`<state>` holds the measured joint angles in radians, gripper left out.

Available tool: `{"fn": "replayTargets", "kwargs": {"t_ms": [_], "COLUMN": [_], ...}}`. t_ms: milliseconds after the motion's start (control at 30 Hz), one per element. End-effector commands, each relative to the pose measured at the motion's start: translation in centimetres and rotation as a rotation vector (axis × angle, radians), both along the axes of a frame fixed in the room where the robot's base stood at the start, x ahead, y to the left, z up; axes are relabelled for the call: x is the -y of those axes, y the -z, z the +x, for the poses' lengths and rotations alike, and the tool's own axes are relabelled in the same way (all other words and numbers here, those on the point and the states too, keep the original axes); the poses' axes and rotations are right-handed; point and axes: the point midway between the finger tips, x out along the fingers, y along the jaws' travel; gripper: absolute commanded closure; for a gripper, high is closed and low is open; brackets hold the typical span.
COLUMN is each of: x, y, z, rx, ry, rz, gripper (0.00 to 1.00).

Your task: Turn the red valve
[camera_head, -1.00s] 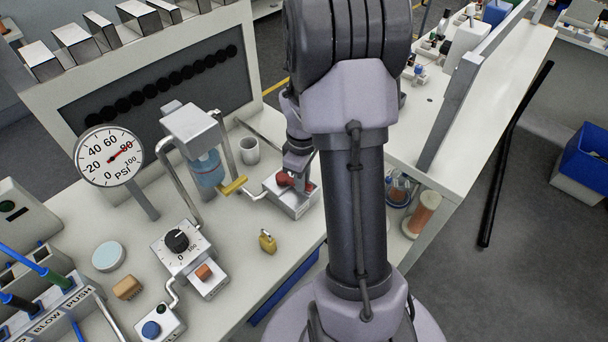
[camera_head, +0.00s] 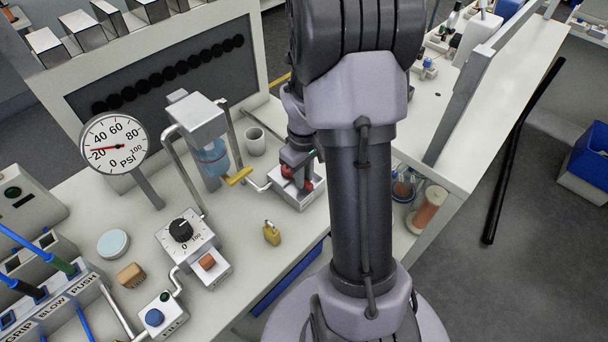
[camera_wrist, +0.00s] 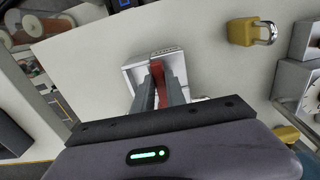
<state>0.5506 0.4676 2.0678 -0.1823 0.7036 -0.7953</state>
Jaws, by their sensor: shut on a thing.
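The red valve (camera_wrist: 158,72) sits on a small white box (camera_wrist: 137,77) at the bench's edge. In the wrist view the two grey fingers of my gripper (camera_wrist: 160,92) stand on either side of its red handle, shut on it. In the head view the valve (camera_head: 287,172) shows in part beneath my gripper (camera_head: 297,165); my arm and wrist hide the rest. The round PSI gauge (camera_head: 115,142) stands to the left, its red needle near 20.
A yellow padlock (camera_head: 271,233) lies in front of the valve box. A white cup (camera_head: 255,142) and a press-like stand with a blue vessel (camera_head: 213,160) are behind and left.

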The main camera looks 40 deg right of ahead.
Motion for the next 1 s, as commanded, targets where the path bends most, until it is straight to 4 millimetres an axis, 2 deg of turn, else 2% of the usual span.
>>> {"fn": "replayTargets", "kwargs": {"t_ms": [100, 133, 233, 567, 667, 1000], "x": [0.0, 0.0, 0.0, 0.0, 0.0, 0.0], "y": [0.0, 0.0, 0.0, -0.3, -2.1, -13.3], "z": [0.0, 0.0, 0.0, 0.0, 0.1, 0.1], "rx": [0.000, 0.000, 0.000, 0.001, 0.002, 0.003], "ry": [0.003, 0.003, 0.002, 0.001, 0.001, 0.001], "rz": [0.001, 0.001, 0.001, 0.000, -0.001, -0.002], "gripper": [1.00, 0.82, 0.62, 0.62, 0.62, 0.62]}}
